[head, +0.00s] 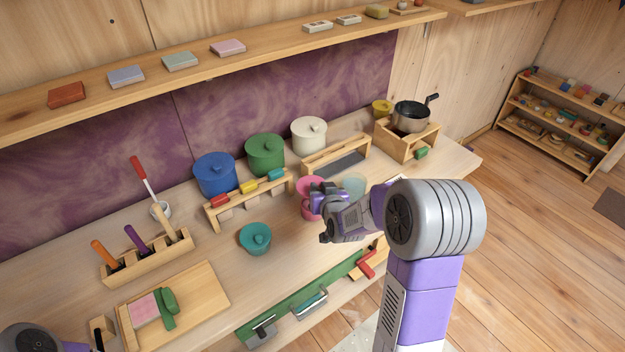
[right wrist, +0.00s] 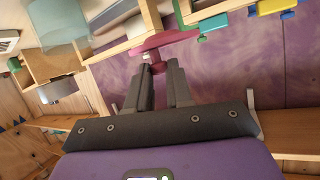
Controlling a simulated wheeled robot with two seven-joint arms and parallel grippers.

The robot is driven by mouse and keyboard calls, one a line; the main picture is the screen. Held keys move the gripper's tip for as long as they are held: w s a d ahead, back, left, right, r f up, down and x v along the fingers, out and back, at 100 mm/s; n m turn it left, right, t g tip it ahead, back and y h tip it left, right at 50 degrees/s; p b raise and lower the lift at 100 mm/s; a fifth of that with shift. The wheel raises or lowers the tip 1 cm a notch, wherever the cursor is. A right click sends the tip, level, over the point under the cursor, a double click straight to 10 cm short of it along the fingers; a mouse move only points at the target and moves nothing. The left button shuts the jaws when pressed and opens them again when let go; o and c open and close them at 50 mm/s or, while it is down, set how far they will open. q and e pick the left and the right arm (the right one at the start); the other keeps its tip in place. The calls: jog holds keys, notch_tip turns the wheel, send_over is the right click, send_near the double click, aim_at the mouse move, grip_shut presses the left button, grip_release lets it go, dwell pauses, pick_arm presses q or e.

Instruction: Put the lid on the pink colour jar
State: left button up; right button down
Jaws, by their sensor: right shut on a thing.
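My right gripper (head: 319,197) is over the middle of the bench. In the right wrist view its two fingers (right wrist: 160,74) are shut on the knob of a pink lid (right wrist: 166,42). The lid, a round pink disc (head: 308,183), also shows in the head view. Below it is more pink, the pink colour jar (head: 308,213), mostly hidden by my gripper. I cannot tell whether the lid touches the jar. Only a link of my left arm shows at the lower left of the head view; its gripper is out of view.
A lidded teal jar (head: 256,238) stands left of the pink jar, and a pale translucent teal jar (head: 353,184) stands to its right. Behind are a rack with coloured handles (head: 248,196) and blue (head: 215,176), green (head: 265,157) and cream pots (head: 309,137).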

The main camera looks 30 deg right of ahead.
jog(key=shift+s+f+b, duration=0.15)
jog(key=shift+f+b, duration=1.55)
jog(key=shift+f, duration=0.65)
jog(key=shift+f+b, duration=0.25)
jog(key=shift+b, duration=0.15)
jog(key=shift+f+b, duration=0.7)
jog(key=shift+b, duration=0.1)
jog(key=c, duration=0.9)
grip_release()
jog(key=shift+c, duration=0.2)
jog(key=shift+s, duration=0.1)
